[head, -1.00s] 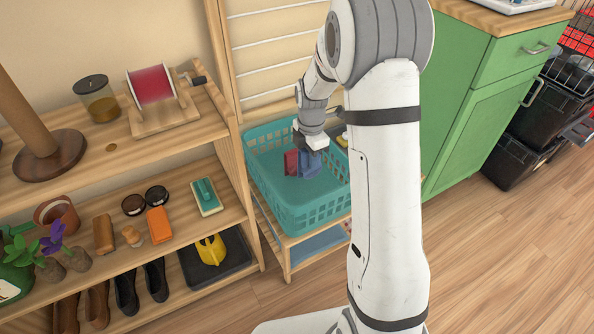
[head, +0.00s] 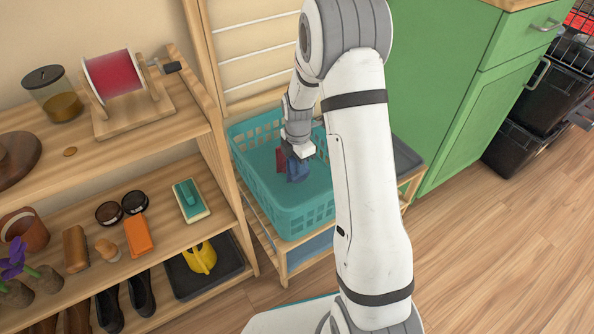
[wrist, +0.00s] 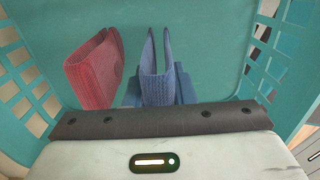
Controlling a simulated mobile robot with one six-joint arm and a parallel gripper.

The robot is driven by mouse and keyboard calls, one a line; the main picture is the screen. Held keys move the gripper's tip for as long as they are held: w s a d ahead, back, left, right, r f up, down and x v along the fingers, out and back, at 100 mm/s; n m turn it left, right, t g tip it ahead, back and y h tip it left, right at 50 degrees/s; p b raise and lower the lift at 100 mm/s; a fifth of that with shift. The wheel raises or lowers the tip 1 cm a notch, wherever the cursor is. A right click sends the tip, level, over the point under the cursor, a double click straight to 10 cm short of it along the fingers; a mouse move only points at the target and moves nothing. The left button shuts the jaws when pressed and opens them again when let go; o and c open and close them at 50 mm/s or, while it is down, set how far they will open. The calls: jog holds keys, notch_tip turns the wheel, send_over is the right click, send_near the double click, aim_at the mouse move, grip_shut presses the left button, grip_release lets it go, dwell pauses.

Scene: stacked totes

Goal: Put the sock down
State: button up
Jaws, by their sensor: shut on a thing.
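My gripper (head: 298,158) is down inside the teal basket (head: 303,213) and shut on a blue sock (head: 298,173). In the wrist view the blue sock (wrist: 155,75) stands folded upright at the jaws, with its lower part hidden by the gripper's dark edge. A red sock (head: 281,160) is just left of it in the basket. The red sock (wrist: 96,70) also shows in the wrist view, apart from the blue one. I cannot tell whether the blue sock touches the basket floor.
The basket stands on a low wooden stand (head: 283,262). A wooden shelf with shoes, brushes and a spool (head: 113,75) is on the left. A green cabinet (head: 440,95) is on the right. The wooden floor (head: 490,240) in front is clear.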

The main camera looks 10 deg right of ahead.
jog(key=shift+f, duration=1.05)
jog(key=shift+f, duration=0.1)
jog(key=shift+f+b, duration=0.15)
jog(key=shift+b, duration=0.15)
jog(key=o, duration=1)
jog(key=shift+c, duration=0.2)
